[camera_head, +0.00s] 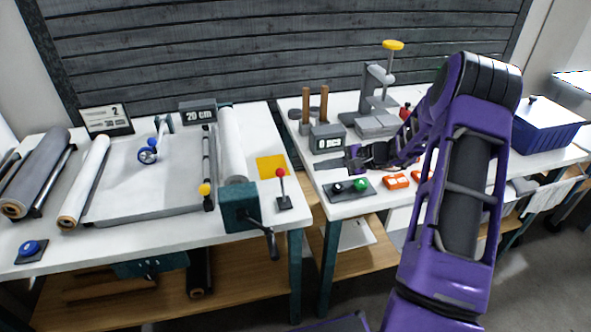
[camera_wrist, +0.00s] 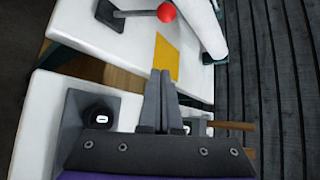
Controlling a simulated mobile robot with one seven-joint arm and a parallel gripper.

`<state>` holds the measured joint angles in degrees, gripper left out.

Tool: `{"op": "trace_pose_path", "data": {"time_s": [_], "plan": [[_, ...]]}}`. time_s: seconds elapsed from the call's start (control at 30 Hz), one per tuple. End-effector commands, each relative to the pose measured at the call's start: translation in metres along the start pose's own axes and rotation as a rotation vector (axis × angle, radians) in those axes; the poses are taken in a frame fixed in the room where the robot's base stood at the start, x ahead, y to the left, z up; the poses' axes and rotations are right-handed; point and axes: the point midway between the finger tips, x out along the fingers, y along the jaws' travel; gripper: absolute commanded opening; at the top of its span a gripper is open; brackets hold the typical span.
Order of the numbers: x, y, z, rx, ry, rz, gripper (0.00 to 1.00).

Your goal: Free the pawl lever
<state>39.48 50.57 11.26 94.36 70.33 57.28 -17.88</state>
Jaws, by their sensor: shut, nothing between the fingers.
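A small lever with a red ball (camera_head: 281,174) stands on a dark base at the right end of the left table, beside the green crank box (camera_head: 239,207); it looks like the pawl lever. In the wrist view the red-ball lever (camera_wrist: 140,13) shows at the top, beyond my fingertips. My gripper (camera_head: 351,158) is over the left part of the right table, to the right of the lever and apart from it. Its fingers (camera_wrist: 161,73) are together and empty. The crank handle (camera_head: 268,238) hangs down from the box.
A yellow sheet (camera_head: 271,167) lies behind the lever. A white roll (camera_head: 232,146) runs back from the crank box. A gap separates the tables.

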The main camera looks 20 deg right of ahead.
Motion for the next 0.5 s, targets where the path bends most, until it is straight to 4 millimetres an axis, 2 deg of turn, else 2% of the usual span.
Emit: {"op": "trace_pose_path", "data": {"time_s": [0.5], "plan": [[0.0021, -0.0001, 0.0029, 0.011, -0.023, -0.025, 0.0]]}}
